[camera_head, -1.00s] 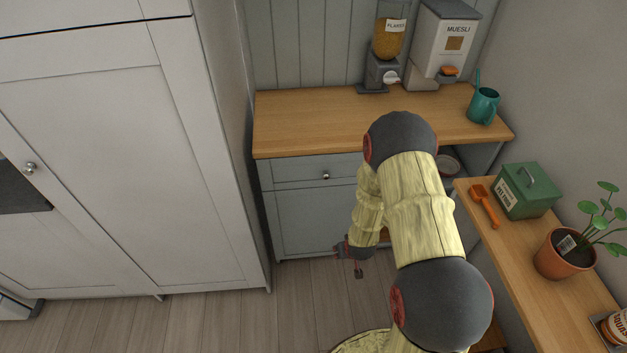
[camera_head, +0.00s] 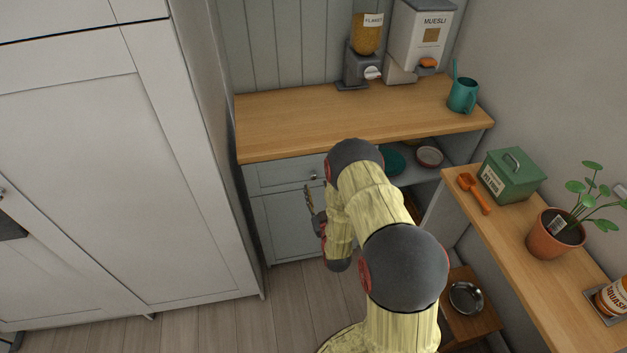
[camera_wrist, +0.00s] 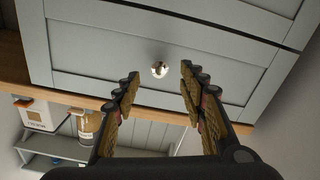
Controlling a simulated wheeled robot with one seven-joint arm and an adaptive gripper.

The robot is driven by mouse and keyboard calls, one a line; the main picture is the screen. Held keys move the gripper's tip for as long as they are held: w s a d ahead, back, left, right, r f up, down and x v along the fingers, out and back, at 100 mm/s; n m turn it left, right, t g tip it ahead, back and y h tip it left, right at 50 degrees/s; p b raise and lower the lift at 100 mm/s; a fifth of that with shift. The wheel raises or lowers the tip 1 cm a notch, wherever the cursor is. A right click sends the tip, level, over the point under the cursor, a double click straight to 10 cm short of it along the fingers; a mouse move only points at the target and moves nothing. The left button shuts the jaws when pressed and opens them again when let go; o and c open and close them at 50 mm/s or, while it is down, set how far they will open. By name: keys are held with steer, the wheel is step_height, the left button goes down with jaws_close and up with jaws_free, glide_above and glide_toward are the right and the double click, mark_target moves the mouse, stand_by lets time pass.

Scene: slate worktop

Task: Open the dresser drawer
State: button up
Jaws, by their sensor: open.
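The dresser (camera_head: 250,155) is grey-blue with a wooden top, at the back of the head view. Its drawer (camera_head: 280,176) is shut, above a cupboard door, and has a small round metal knob (camera_head: 314,176). In the wrist view the drawer front (camera_wrist: 100,50) fills the upper part, with the knob (camera_wrist: 159,70) shining near the middle. My gripper (camera_wrist: 160,74) is open and empty; its fingertips show on either side of the knob in that picture. Whether they reach it in depth I cannot tell. In the head view my gripper (camera_head: 309,197) is just below the knob, partly hidden by my arm.
A tall white cabinet (camera_head: 80,180) stands close on the left. A side counter (camera_head: 540,275) on the right holds a green box (camera_head: 513,178), orange scoop (camera_head: 474,194) and potted plant (camera_head: 556,236). A low wooden stand with a metal bowl (camera_head: 466,297) is below. Open shelves hold dishes.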

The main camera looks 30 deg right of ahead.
mark_target(314, 179)
steer(key=b+x, duration=0.1)
steer(key=x, duration=0.5)
steer(key=shift+f, duration=0.1)
steer(key=shift+c, duration=1.1)
steer(key=c, duration=0.8)
jaws_close()
